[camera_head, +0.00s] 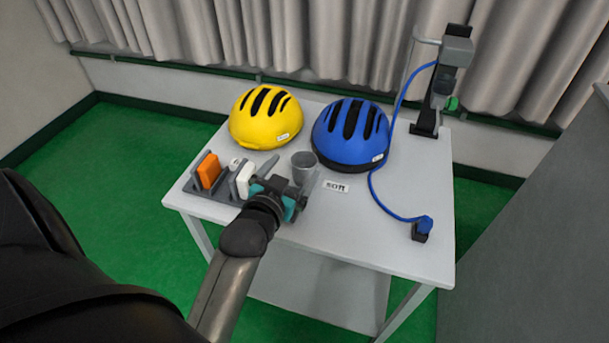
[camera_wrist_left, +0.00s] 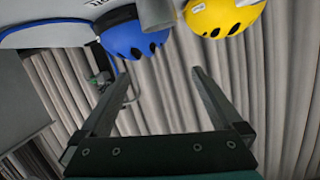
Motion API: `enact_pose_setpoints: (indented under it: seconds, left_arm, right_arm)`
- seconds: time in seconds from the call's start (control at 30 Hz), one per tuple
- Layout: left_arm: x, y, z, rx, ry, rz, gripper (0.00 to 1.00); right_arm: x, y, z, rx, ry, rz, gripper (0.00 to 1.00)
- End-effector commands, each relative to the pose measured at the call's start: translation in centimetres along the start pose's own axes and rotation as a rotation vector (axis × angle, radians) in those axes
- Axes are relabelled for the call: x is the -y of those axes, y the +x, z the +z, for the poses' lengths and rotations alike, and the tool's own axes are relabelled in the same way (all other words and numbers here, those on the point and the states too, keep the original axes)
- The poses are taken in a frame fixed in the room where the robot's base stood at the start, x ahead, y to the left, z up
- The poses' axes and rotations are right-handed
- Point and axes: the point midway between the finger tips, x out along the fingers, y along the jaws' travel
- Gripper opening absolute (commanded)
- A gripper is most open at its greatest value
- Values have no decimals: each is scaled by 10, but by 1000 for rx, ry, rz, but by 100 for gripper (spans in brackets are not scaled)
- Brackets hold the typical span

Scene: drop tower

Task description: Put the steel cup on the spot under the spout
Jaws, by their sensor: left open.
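The steel cup (camera_head: 304,167) stands upright on the white table, in front of the two helmets. It also shows at the top edge of the left wrist view (camera_wrist_left: 157,13), where the picture is upside down. My left gripper (camera_head: 294,172) is open and empty at the cup's near side. In the left wrist view, the cup lies in line with the gap between the fingers (camera_wrist_left: 158,72), beyond the tips. The dark stand with the spout (camera_head: 456,54) is at the table's back right corner. I cannot make out a marked spot under it. My right gripper is out of view.
A yellow helmet (camera_head: 265,117) and a blue helmet (camera_head: 350,134) stand behind the cup. A grey rack (camera_head: 221,190) with orange and white items is left of my gripper. A blue cable (camera_head: 379,196) runs to a plug (camera_head: 422,229). The table's front middle (camera_head: 350,232) is clear.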

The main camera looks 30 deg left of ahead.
Motion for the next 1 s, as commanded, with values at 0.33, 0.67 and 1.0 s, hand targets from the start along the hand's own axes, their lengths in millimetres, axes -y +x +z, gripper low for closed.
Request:
enact_pose_setpoints:
  seconds: [0.33,0.67,1.0]
  left_arm:
    - [2,1,41,131,-181,14,100]
    - [1,56,47,129,-176,14,100]
    - [0,83,50,131,-173,14,100]
  right_arm:
    - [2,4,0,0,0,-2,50]
    - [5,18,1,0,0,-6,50]
    - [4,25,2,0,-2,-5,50]
